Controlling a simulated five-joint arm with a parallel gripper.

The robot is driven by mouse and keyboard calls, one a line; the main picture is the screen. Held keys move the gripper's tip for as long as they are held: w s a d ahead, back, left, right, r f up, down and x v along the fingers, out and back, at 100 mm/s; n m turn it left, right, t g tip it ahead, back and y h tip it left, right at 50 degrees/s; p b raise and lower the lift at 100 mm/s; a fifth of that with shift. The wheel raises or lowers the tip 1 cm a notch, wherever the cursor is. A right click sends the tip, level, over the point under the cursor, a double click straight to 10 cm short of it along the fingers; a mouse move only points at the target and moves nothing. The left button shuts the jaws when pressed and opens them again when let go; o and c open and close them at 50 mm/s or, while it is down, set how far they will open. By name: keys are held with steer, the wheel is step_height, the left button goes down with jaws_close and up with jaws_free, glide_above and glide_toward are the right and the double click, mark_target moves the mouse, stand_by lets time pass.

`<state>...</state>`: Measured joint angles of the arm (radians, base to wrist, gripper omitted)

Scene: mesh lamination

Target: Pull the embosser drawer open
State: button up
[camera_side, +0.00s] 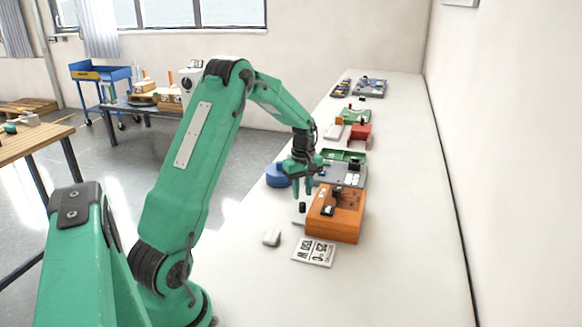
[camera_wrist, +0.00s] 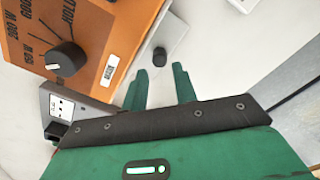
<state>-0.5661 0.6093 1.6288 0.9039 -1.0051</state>
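The orange machine (camera_side: 335,214), which I take to be the embosser, stands on the white bench. It has a dark dial on top, marked with printed settings, and also shows in the wrist view (camera_wrist: 95,30). A pale plate, which looks like its drawer (camera_wrist: 175,38), sits at its side and carries an upright dark knob (camera_wrist: 160,54). The knob shows as a small dark peg in the side view (camera_side: 302,207). My gripper (camera_wrist: 159,72) is open and empty. Its fingertips point toward the knob, one on either side in the wrist view, apart from it. In the side view my gripper (camera_side: 302,188) hangs above the knob.
A grey device (camera_side: 345,175) stands behind the orange machine, with a blue round object (camera_side: 277,175) to its left. More devices line the bench farther back. The bench's right side is clear.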

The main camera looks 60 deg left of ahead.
mark_target(302, 203)
steer(key=shift+f, duration=2.4)
jaws_close()
